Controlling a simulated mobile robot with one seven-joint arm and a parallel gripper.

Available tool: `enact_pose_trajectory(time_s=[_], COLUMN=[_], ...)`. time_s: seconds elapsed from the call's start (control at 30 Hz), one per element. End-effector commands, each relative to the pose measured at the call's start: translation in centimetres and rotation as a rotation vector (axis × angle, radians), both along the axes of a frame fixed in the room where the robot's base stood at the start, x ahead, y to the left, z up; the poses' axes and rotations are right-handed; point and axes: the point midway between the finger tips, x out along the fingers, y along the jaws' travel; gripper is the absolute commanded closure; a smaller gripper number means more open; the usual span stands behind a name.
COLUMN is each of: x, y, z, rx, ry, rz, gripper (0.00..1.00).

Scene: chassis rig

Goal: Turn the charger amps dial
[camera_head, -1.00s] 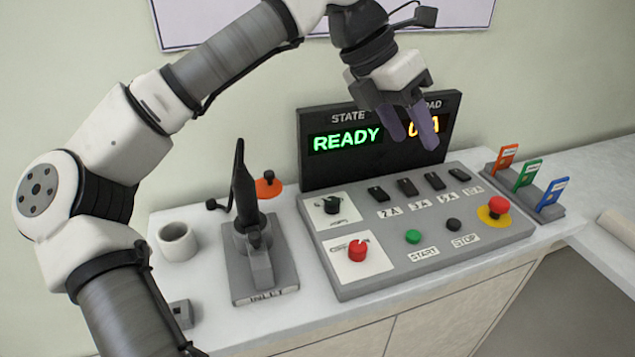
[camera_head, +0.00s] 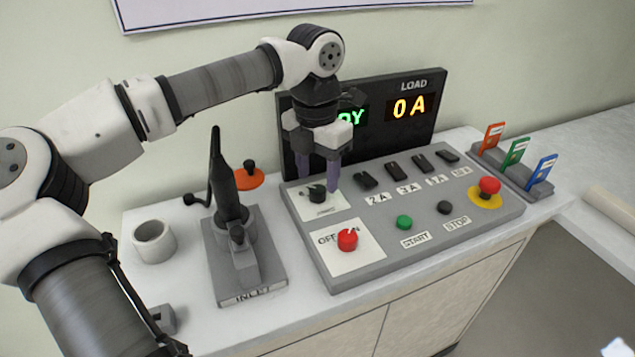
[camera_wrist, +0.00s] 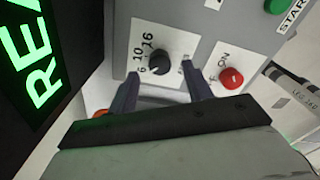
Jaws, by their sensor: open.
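The charger amps dial (camera_head: 317,194) is a black knob on a white plate at the upper left of the grey control panel (camera_head: 380,247). In the wrist view the dial (camera_wrist: 159,64) has the numbers 6, 10 and 16 printed beside it. My gripper (camera_head: 319,184) points down over the dial, with its purple fingertips close to it. In the wrist view my gripper (camera_wrist: 162,85) is open, its fingers on either side below the dial. Whether a finger touches the dial cannot be told.
A red OFF/ON knob (camera_head: 347,240) sits just in front of the dial. Black switches, a green button (camera_head: 404,223) and a red stop button (camera_head: 489,186) lie right.

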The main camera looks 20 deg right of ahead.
Motion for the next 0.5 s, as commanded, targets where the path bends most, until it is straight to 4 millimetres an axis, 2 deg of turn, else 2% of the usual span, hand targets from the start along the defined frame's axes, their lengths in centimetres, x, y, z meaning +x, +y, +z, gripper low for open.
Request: enact_pose_trajectory(time_s=[0.2,0.5], x=[-0.1,-0.1], y=[0.0,-0.1], z=[-2.5,-3.0], rx=[-0.002,-0.001], ry=[0.001,0.0], rz=[-0.001,-0.001], gripper=[0.5,0.5])
